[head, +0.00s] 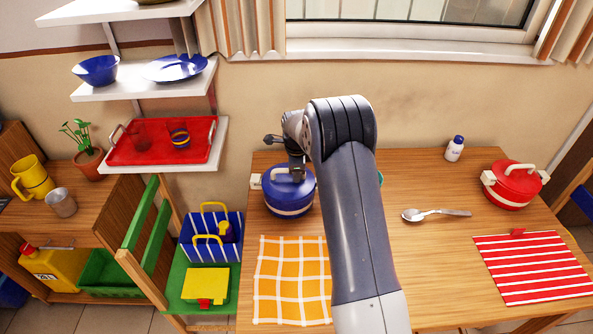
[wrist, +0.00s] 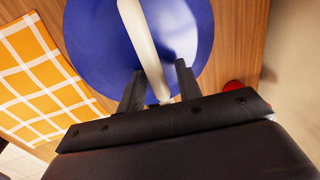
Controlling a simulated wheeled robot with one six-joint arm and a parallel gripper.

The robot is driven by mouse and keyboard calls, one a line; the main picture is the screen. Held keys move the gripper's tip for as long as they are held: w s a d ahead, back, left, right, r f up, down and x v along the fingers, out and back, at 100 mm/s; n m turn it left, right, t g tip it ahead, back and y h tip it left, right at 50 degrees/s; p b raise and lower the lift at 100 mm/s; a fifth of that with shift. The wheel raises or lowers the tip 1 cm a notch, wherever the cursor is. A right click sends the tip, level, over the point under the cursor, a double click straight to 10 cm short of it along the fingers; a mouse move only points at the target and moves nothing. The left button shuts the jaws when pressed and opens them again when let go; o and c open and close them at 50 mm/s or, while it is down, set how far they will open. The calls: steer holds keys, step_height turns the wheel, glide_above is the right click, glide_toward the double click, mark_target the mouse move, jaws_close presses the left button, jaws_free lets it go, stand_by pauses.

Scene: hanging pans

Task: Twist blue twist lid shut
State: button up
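The blue pot with its blue lid (head: 288,183) stands at the left of the wooden table, with white side handles and a pale band. In the wrist view the lid (wrist: 195,30) fills the top middle, with a cream bar handle (wrist: 143,40) across it. My gripper (head: 297,172) is over the lid. In the wrist view its two fingers (wrist: 158,80) stand apart, one on each side of the handle's near end, with gaps visible. Whether they touch the lid is unclear. My arm hides the pot's right side in the head view.
An orange checked cloth (head: 292,280) lies in front of the pot. A spoon (head: 435,214), a red pot (head: 515,185), a small white bottle with a blue cap (head: 454,149) and a red striped cloth (head: 532,268) are to the right. Shelves with a red tray (head: 196,153) stand left.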

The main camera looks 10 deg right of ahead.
steer(key=shift+o, duration=0.6)
step_height(320, 180, up, 11)
steer(key=s+b, duration=0.1)
steer(key=s, duration=0.1)
steer(key=shift+a+f+b, duration=0.15)
steer(key=shift+a+b, duration=0.05)
steer(key=shift+b, duration=0.15)
steer(key=f, duration=0.3)
steer(key=w+f+p, duration=0.1)
steer(key=f, duration=0.6)
steer(key=shift+w+d+p, duration=0.2)
steer(key=shift+w+p, duration=0.15)
steer(key=shift+p, duration=0.05)
steer(key=shift+w+f, duration=0.1)
steer(key=shift+f, duration=0.2)
steer(key=shift+f+n+p, duration=0.1)
steer(key=shift+n+p, duration=0.25)
steer(key=shift+n, duration=0.65)
